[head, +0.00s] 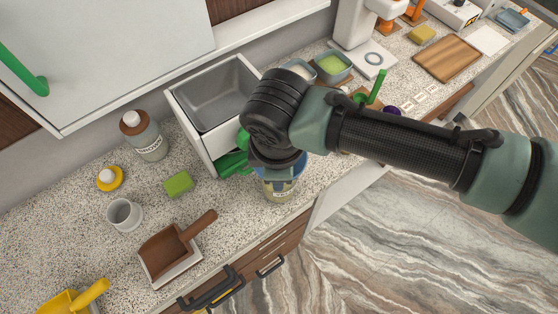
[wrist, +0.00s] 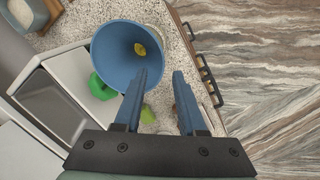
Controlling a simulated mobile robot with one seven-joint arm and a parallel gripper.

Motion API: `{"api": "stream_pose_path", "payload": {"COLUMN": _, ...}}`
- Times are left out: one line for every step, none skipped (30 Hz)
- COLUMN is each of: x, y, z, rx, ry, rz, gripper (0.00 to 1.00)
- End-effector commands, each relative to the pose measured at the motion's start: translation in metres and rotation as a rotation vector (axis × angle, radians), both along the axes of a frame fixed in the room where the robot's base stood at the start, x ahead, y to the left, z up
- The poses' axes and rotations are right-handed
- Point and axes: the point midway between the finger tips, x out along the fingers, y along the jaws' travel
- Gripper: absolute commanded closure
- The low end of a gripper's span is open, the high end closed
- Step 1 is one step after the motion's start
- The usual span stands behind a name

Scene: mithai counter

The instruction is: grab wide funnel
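The wide funnel (wrist: 118,48) is blue, with its broad mouth facing my wrist camera and a small yellow patch showing at its bottom. In the head view only a blue part of it (head: 264,171) shows below my wrist, above a labelled jar (head: 279,190); it appears to sit on the jar. My gripper (wrist: 159,74) is open, its two fingers apart with nothing held between them. The left finger overlaps the funnel's right rim in the wrist view; I cannot tell if they touch. My wrist hides the fingers in the head view.
A white box with a grey metal pan (head: 215,95) stands left of my wrist, with a green object (head: 233,163) beside it. The counter's front edge is close to the jar.

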Motion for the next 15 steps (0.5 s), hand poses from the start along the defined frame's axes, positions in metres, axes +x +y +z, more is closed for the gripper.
{"api": "stream_pose_path", "payload": {"x": -0.001, "y": -0.001, "z": -0.005, "rx": 0.0, "ry": 0.003, "rz": 0.0, "gripper": 0.6}}
{"api": "stream_pose_path", "payload": {"x": -0.001, "y": -0.002, "z": -0.009, "rx": -0.001, "ry": 0.002, "rz": 0.0, "gripper": 0.6}}
{"api": "stream_pose_path", "payload": {"x": 0.0, "y": -0.001, "z": -0.015, "rx": 0.0, "ry": 0.003, "rz": -0.001, "gripper": 0.6}}
{"api": "stream_pose_path", "payload": {"x": 0.001, "y": -0.001, "z": -0.019, "rx": 0.0, "ry": 0.002, "rz": 0.0, "gripper": 0.6}}
{"api": "stream_pose_path", "payload": {"x": 0.001, "y": -0.001, "z": -0.023, "rx": 0.0, "ry": 0.001, "rz": -0.001, "gripper": 0.6}}
{"api": "stream_pose_path", "payload": {"x": 0.002, "y": -0.001, "z": -0.027, "rx": 0.0, "ry": 0.001, "rz": -0.001, "gripper": 0.6}}
{"api": "stream_pose_path", "payload": {"x": 0.002, "y": -0.001, "z": -0.029, "rx": 0.0, "ry": 0.001, "rz": -0.001, "gripper": 0.6}}
{"api": "stream_pose_path", "payload": {"x": 0.002, "y": -0.001, "z": -0.03, "rx": 0.0, "ry": 0.001, "rz": -0.001, "gripper": 0.6}}
{"api": "stream_pose_path", "payload": {"x": 0.002, "y": -0.001, "z": -0.031, "rx": 0.001, "ry": 0.0, "rz": -0.001, "gripper": 0.6}}
{"api": "stream_pose_path", "payload": {"x": 0.003, "y": -0.001, "z": -0.032, "rx": 0.001, "ry": 0.0, "rz": 0.0, "gripper": 0.6}}
{"api": "stream_pose_path", "payload": {"x": 0.003, "y": -0.001, "z": -0.032, "rx": 0.001, "ry": 0.0, "rz": 0.0, "gripper": 0.6}}
{"api": "stream_pose_path", "payload": {"x": 0.003, "y": -0.001, "z": -0.032, "rx": 0.001, "ry": -0.001, "rz": 0.0, "gripper": 0.6}}
{"api": "stream_pose_path", "payload": {"x": 0.003, "y": -0.001, "z": -0.032, "rx": 0.001, "ry": -0.001, "rz": -0.001, "gripper": 0.6}}
{"api": "stream_pose_path", "payload": {"x": 0.003, "y": -0.001, "z": -0.032, "rx": 0.001, "ry": -0.001, "rz": -0.001, "gripper": 0.6}}
{"api": "stream_pose_path", "payload": {"x": 0.003, "y": -0.001, "z": -0.032, "rx": 0.001, "ry": -0.001, "rz": -0.001, "gripper": 0.6}}
